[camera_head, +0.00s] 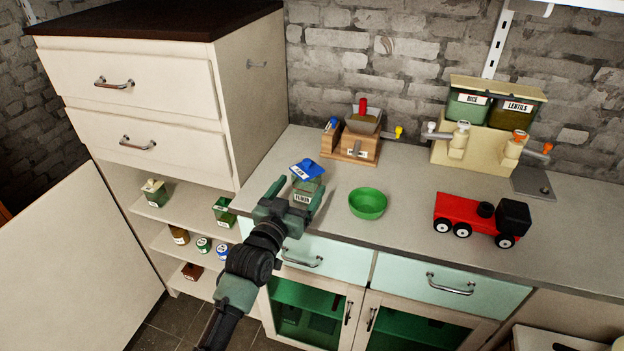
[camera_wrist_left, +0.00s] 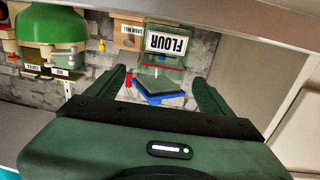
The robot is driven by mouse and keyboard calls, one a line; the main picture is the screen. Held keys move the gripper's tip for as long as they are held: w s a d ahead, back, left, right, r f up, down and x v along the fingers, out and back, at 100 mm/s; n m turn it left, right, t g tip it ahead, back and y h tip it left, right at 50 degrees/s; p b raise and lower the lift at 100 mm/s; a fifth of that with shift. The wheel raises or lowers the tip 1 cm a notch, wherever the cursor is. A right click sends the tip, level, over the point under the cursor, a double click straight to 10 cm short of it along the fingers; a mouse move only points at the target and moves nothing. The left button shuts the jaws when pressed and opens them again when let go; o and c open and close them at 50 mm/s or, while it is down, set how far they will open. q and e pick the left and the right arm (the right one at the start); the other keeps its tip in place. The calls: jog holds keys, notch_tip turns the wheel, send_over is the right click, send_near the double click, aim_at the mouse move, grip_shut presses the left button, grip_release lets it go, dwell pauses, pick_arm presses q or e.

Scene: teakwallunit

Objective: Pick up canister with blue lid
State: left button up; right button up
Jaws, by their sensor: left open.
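The canister (camera_head: 309,185) is a green box with a FLOUR label and a blue lid (camera_head: 308,168). It stands on the grey counter, left of the green bowl. In the left wrist view the canister (camera_wrist_left: 168,43) appears upside down, with its blue lid (camera_wrist_left: 166,98) lower in the picture. My left gripper (camera_head: 291,203) is at the near side of the canister and covers part of it in the head view. In the left wrist view its two fingers (camera_wrist_left: 160,84) are spread, with the canister showing between them. I cannot tell whether they touch it. My right gripper is not in view.
A green bowl (camera_head: 368,204) stands close to the canister's right. A wooden grinder (camera_head: 352,141) is behind it. A red toy truck (camera_head: 470,217) and the rice and lentils dispenser (camera_head: 480,140) are farther right. A tall cream cabinet (camera_head: 248,95) rises at the left.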

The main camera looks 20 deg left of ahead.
aim_at(302, 183)
pick_arm(q)
jog(key=w, duration=0.3)
jog(key=shift+w+d+r+p, duration=0.1)
jog(key=shift+d+r+p, duration=0.05)
jog(key=shift+r+p, duration=0.15)
jog(key=w, duration=0.4)
jog(key=shift+w+d+f+p, duration=0.15)
jog(key=shift+w+d+p, duration=0.1)
jog(key=shift+w+p, duration=0.15)
jog(key=shift+s, duration=0.1)
jog(key=c, duration=0.4)
grip_shut()
